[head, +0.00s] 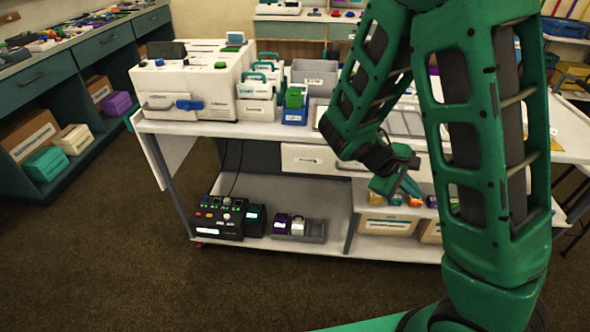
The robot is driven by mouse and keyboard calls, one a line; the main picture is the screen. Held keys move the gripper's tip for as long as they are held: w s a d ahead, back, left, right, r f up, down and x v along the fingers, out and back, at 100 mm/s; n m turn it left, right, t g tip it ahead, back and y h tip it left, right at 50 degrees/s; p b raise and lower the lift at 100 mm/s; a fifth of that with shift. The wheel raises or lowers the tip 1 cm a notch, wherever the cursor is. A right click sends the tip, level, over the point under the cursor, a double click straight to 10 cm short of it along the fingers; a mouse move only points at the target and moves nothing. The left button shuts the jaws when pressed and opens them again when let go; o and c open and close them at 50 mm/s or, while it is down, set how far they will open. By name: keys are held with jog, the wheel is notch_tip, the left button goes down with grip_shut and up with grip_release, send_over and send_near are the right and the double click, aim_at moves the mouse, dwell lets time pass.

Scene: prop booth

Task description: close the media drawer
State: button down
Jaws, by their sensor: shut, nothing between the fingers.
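A white machine (190,85) and several small bins stand on the cart top (220,130). The lower shelf (325,190) holds a black control box (221,218) and a grey tray (312,231). Green cabinets (45,82) line the left. The brown carpet in front is clear.

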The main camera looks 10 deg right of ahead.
jog(key=w+a+f+n+t+h, duration=0.3)
jog(key=w+a+n, duration=0.2)
jog(key=w+n, duration=0.1)
jog(key=n+t+y, duration=0.7)
jog(key=n+t, duration=0.7)
jog(key=n, duration=0.6)
send_near(297, 161)
jog(key=x, duration=0.6)
jog(key=shift+w+f, duration=0.15)
jog(key=shift+w, duration=0.15)
